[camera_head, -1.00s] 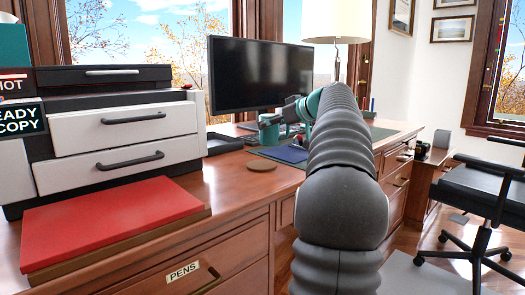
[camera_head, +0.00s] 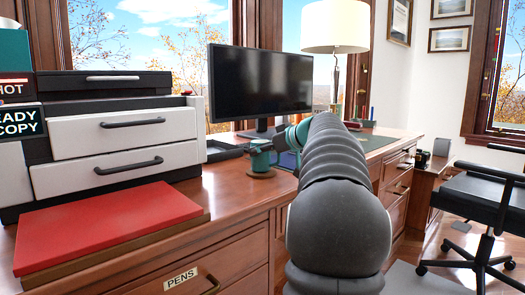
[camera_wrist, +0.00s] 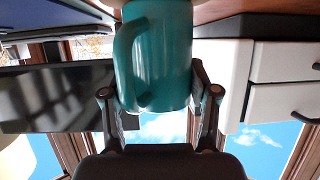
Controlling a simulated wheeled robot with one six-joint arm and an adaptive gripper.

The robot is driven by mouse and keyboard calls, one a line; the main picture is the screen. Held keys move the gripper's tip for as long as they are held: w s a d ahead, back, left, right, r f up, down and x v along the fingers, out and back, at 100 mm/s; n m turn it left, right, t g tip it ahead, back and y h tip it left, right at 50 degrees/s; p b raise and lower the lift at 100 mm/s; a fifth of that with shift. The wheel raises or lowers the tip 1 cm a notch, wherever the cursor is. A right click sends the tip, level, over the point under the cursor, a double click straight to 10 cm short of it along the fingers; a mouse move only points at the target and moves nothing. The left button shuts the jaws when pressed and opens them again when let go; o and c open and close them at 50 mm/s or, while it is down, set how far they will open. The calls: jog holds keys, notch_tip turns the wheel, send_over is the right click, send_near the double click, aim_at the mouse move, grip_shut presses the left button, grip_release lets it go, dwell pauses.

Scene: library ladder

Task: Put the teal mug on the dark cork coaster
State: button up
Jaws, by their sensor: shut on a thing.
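The teal mug (camera_head: 260,160) is upright over the dark cork coaster (camera_head: 261,174) on the desk, its base on or just above it; I cannot tell whether they touch. My gripper (camera_head: 274,145) is shut on the mug, reaching from the right. In the wrist view the mug (camera_wrist: 160,58) fills the space between the two fingers of my gripper (camera_wrist: 158,82), with its handle toward the left. The mug hides much of the coaster.
The wooden desk (camera_head: 232,190) has clear room in front of the coaster. A drawer unit (camera_head: 120,136) and a red book (camera_head: 108,222) are at left. The monitor (camera_head: 262,82) stands behind, a lamp (camera_head: 335,28) farther right. A black chair (camera_head: 488,205) is at right.

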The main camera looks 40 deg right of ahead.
jog(key=o, duration=1.4)
jog(key=shift+f, duration=0.15)
jog(key=shift+c, duration=0.2)
jog(key=shift+r+p, duration=0.3)
jog(key=shift+r, duration=0.05)
jog(key=v, duration=1.2)
jog(key=shift+f, duration=0.2)
